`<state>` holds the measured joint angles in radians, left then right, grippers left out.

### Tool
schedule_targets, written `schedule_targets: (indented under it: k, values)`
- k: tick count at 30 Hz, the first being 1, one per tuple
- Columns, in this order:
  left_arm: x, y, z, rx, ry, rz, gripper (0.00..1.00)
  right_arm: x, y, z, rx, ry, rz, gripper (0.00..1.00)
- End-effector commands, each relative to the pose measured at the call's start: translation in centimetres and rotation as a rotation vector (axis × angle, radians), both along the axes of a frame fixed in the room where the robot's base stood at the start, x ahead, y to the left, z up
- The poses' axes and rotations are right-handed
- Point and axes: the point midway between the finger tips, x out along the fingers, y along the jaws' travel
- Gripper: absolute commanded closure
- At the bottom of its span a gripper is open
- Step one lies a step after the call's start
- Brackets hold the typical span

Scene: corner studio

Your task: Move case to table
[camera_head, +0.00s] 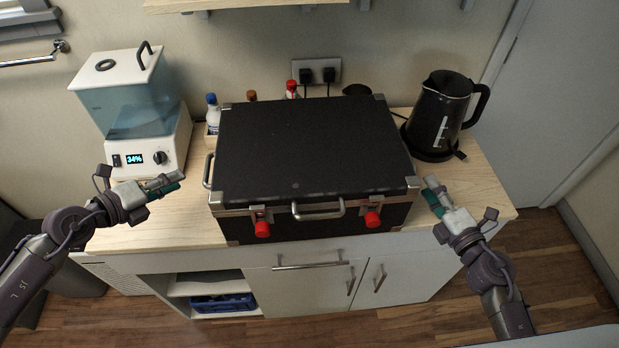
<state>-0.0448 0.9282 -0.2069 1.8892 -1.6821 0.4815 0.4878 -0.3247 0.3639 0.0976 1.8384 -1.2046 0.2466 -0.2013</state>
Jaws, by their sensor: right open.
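A black case (308,150) with metal edges lies closed on a light wooden counter (130,232). No separate table is clearly in view.
A white dispenser (133,110) with a blue tank stands at the counter's left. A black kettle (440,115) stands at the back right. Small bottles (212,110) and a wall socket (316,70) are behind the case. Cabinet doors (310,288) and an open shelf are below.

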Motion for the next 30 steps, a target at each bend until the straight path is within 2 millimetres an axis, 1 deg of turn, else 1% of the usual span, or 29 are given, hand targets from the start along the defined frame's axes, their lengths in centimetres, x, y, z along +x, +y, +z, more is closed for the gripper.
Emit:
schedule_targets:
  k: [1, 9, 12, 15, 21, 29, 30]
  values:
    - [1.0, -0.6, -0.3, -0.005, -0.004, 0.002, 0.73, 1.2, 0.2, 0.1, -0.001, -0.003, 0.001, 0.57]
    - [4.8, -3.7, -2.5, -0.005, 0.000, 0.001, 0.73, 6.3, 1.6, -0.2, 0.001, -0.002, -0.001, 0.57]
    - [5.9, -4.6, -3.1, -0.003, -0.001, -0.001, 0.73, 7.9, 2.0, -0.2, 0.000, -0.002, -0.001, 0.57]
    - [6.8, -5.2, -3.6, -0.003, -0.001, 0.001, 0.73, 9.0, 2.3, -0.3, 0.001, -0.002, -0.001, 0.57]
    - [7.6, -5.8, -4.1, 0.000, -0.001, 0.001, 0.73, 10.1, 2.6, -0.4, 0.001, 0.000, -0.001, 0.57]
    - [7.7, -5.9, -4.2, 0.000, 0.000, 0.000, 0.73, 10.2, 2.6, -0.4, 0.001, 0.000, 0.000, 0.57]
    - [7.6, -5.9, -4.2, 0.000, 0.000, 0.000, 0.75, 10.2, 2.6, -0.4, 0.001, 0.000, 0.000, 0.58]
